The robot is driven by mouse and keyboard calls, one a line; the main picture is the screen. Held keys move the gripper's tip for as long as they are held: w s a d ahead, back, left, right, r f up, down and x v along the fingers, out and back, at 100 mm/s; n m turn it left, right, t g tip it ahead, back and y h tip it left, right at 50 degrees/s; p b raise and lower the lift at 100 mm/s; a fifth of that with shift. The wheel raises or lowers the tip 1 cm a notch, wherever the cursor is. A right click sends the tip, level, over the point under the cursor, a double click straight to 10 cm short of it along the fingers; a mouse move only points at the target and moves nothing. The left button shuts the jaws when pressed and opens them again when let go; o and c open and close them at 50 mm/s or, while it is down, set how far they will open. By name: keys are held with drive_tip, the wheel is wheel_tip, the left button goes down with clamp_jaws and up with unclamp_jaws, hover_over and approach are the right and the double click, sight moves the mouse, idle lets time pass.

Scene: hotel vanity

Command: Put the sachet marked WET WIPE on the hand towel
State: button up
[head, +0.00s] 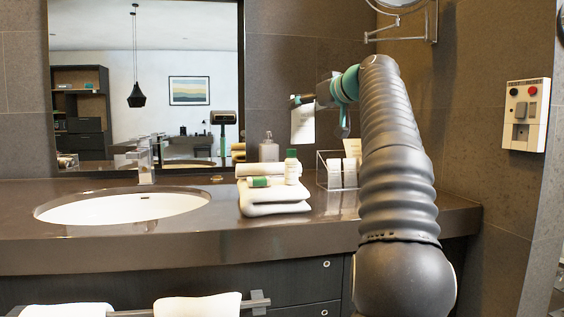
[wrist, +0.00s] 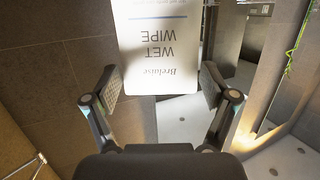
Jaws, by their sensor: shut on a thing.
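My gripper (head: 303,100) is raised above the counter at the right and is shut on a white sachet (head: 302,125), which hangs below it. The folded white hand towel (head: 272,208) lies on the counter, below and left of the sachet. The sachet is well clear of the towel.
A clear box (head: 336,176) with white items stands right of the towel. A pump bottle (head: 268,146) shows behind the towel. The sink (head: 123,208) is at the left, and more white towels (head: 197,305) hang on the front rail. Bare counter lies between sink and towel.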

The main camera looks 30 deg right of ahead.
drive_tip(key=w+a+f+b, duration=0.3)
drive_tip(key=a+f+b, duration=0.2)
drive_tip(key=a+f, duration=0.3)
drive_tip(key=shift+w+f, duration=0.25)
drive_tip(key=shift+f, duration=0.5)
drive_tip(key=shift+f, duration=0.2)
drive_tip(key=o, duration=0.6)
drive_tip(key=shift+r, duration=0.2)
drive_tip(key=b+v, duration=0.1)
drive_tip(key=v, duration=1.1)
drive_tip(key=shift+a, duration=0.1)
